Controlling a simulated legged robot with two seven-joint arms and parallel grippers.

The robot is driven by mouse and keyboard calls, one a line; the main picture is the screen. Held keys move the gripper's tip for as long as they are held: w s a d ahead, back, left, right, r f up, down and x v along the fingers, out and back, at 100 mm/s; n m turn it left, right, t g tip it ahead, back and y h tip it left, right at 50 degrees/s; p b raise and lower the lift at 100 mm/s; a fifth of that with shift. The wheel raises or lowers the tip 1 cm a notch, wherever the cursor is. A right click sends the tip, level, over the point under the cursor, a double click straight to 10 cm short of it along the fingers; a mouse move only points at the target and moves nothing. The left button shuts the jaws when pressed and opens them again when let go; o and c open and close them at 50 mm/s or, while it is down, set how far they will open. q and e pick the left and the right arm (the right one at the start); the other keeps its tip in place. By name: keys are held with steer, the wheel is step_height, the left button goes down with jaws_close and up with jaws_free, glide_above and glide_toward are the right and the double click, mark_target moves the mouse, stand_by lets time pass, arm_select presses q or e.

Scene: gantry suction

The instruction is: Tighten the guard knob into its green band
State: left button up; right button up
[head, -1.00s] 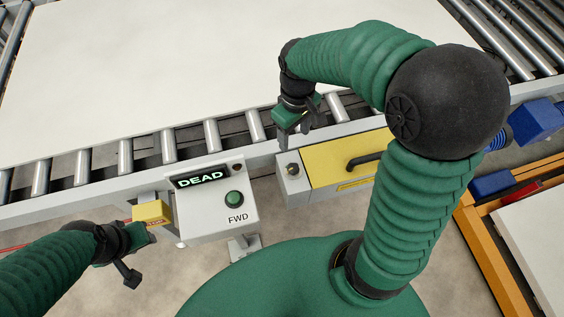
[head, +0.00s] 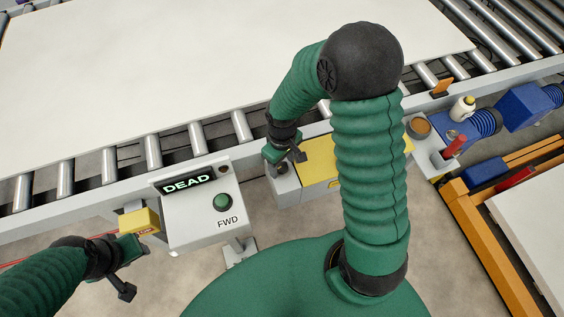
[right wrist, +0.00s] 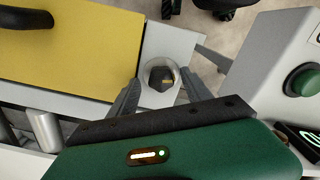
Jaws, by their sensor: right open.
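The guard knob (right wrist: 161,77) shows in the right wrist view as a dark knob with a yellow mark, inside a pale round collar on a grey plate. I cannot make out a green band on it. My right gripper (right wrist: 158,88) is open, its two fingers on either side of the collar; contact cannot be told. In the head view my right gripper (head: 274,167) is over the grey left end of the yellow guard (head: 318,158) and hides the knob. My left gripper (head: 138,250) hangs beside a yellow box (head: 139,222); its jaws are unclear.
A control box (head: 205,212) reads DEAD, with a green FWD button (head: 222,202), left of the guard. A conveyor with rollers (head: 153,152) carries a large white sheet (head: 190,60). A bottle (head: 462,108) and an orange frame (head: 488,246) stand right.

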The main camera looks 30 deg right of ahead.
steer(key=shift+a, duration=0.1)
jaws_close()
steer(key=shift+r+m, duration=0.1)
steer(key=shift+m, duration=0.2)
steer(key=shift+m+p, duration=0.7)
steer(key=shift+m, duration=0.5)
steer(key=shift+w+m+p, duration=0.1)
steer(key=shift+m+p, duration=0.55)
steer(key=shift+m, duration=0.95)
jaws_free()
